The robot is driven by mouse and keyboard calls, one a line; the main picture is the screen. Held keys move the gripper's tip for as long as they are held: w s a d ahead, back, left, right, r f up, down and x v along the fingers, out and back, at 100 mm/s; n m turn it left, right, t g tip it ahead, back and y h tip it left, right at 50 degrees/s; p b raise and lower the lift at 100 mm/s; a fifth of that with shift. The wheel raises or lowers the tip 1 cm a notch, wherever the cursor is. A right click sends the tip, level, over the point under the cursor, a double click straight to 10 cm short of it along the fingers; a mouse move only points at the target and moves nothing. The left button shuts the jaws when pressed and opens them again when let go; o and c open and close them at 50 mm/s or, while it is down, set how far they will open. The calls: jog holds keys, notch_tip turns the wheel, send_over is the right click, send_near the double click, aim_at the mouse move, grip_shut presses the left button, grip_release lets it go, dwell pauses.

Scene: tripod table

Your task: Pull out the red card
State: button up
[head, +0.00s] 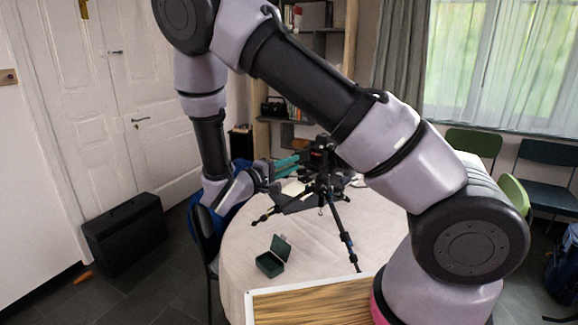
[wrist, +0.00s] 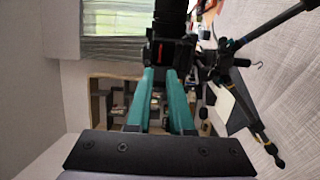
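The red card shows as a thin red sliver (wrist: 160,52) in the face of a black device (wrist: 172,40) in the wrist view. The rest of the card is hidden. In the head view the black device (head: 318,152) sits on top of a tripod (head: 343,222), and I cannot make out the card there. My gripper (wrist: 160,73) has two teal fingers with a visible gap between them. The tips are close to the device, one on either side of the card's line. I cannot tell whether they touch it. The gripper (head: 296,160) also shows left of the device in the head view.
The tripod stands on a round table with a pale cloth (head: 240,235). A small open green box (head: 270,263) lies near the front. Chairs (head: 473,142) stand at the right, a black case (head: 125,232) at the left. The front of the cloth is mostly clear.

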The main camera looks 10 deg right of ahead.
aim_at(314, 155)
jog(key=shift+x, duration=4)
jog(key=shift+d, duration=0.1)
grip_shut()
jog(key=shift+v, duration=0.9)
jog(key=shift+v, duration=2.3)
